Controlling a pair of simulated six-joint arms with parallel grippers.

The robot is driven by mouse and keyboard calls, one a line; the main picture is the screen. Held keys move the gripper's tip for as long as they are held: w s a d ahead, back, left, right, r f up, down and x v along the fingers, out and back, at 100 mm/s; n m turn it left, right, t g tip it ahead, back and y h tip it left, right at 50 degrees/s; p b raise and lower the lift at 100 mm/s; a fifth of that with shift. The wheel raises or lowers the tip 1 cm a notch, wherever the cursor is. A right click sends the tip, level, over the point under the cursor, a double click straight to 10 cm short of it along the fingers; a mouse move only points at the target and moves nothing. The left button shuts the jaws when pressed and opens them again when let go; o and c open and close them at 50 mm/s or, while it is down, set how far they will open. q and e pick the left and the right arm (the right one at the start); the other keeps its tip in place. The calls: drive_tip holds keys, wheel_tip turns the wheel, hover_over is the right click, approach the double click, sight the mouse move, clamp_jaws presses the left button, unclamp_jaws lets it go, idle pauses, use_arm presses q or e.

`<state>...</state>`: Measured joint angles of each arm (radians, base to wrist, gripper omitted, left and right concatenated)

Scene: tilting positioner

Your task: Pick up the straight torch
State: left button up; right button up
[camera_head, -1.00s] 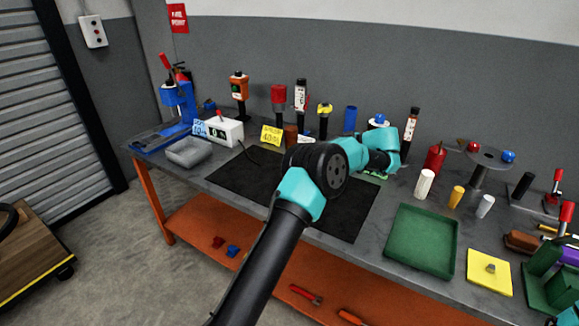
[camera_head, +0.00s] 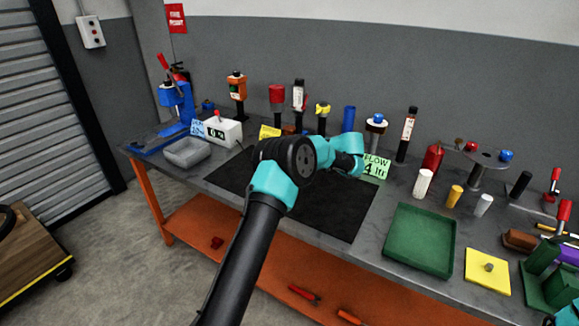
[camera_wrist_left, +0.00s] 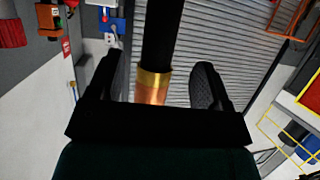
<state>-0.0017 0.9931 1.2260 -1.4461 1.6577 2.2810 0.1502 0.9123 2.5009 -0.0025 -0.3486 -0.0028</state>
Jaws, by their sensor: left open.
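My left arm reaches in from the bottom of the head view, and its wrist hides its gripper there. In the left wrist view my left gripper (camera_wrist_left: 160,60) is open, one finger on each side. A black rod with a brass collar and a copper-coloured section (camera_wrist_left: 152,80), which looks like the straight torch, shows between the fingers. There are visible gaps to both fingers; its copper end runs behind the dark gripper body. I cannot tell which thing in the head view it is. My right gripper is out of view.
The bench holds a dark mat (camera_head: 335,205), a green tray (camera_head: 420,240) and a yellow plate (camera_head: 488,272). Several upright tools line the back, including a labelled black cylinder (camera_head: 406,135) and a red-topped stand (camera_head: 277,96). A green card (camera_head: 376,167) stands beside my left wrist.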

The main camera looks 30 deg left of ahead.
use_arm(q)
drive_tip(key=shift+s+a+f, duration=0.1)
drive_tip(key=shift+a+f, duration=0.2)
drive_tip(key=shift+a, duration=0.35)
drive_tip(key=x, duration=0.5)
drive_tip(key=shift+f, duration=0.15)
drive_tip(key=shift+c, duration=0.2)
clamp_jaws()
idle(0.5)
